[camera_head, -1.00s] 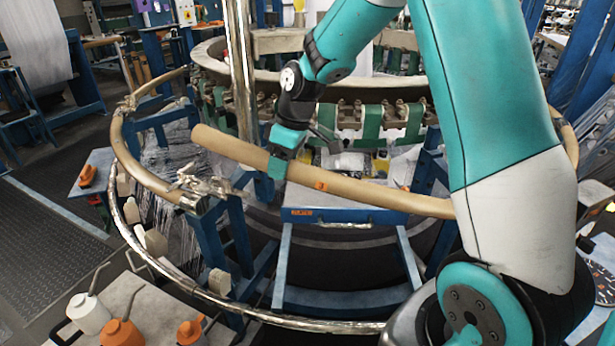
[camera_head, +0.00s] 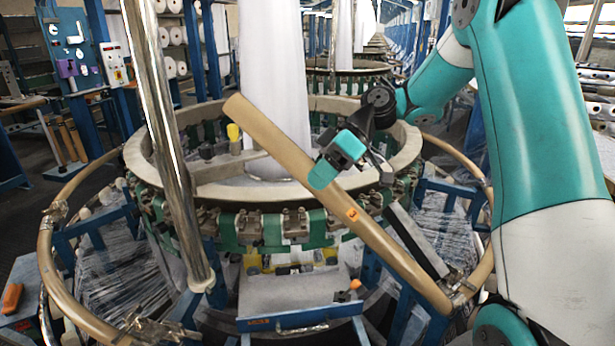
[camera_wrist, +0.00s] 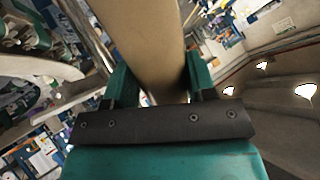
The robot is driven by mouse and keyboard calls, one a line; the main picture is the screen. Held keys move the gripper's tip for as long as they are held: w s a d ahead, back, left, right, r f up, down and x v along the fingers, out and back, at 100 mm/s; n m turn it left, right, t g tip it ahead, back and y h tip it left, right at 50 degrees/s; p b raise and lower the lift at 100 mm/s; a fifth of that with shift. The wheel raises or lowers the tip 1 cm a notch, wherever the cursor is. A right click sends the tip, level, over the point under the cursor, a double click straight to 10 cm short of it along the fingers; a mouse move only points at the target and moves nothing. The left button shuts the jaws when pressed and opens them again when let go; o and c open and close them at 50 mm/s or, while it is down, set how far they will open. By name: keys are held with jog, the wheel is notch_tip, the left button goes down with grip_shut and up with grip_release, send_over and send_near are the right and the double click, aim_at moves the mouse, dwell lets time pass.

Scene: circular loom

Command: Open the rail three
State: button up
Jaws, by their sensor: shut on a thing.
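Rail three is a tan curved tube (camera_head: 283,150) with a small orange label marked 3 (camera_head: 352,213). It slants across the middle of the head view, its free end raised at the upper left and its other end low at the right, by a metal joint (camera_head: 460,286). My gripper (camera_head: 322,174) is shut on the rail, between its free end and the label. In the wrist view, the rail (camera_wrist: 148,45) runs between the two green fingers (camera_wrist: 150,85). The rail stands out from the tan ring, leaving an opening at the front.
The loom's round frame (camera_head: 140,160) stands behind the rail. A shiny upright post (camera_head: 165,140) is at the left. Other tan rails curve at the left (camera_head: 52,280) and right (camera_head: 475,175). A blue-edged table (camera_head: 300,315) is below.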

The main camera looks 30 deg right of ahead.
jog(key=shift+p+v, duration=0.4)
jog(key=shift+v, duration=0.75)
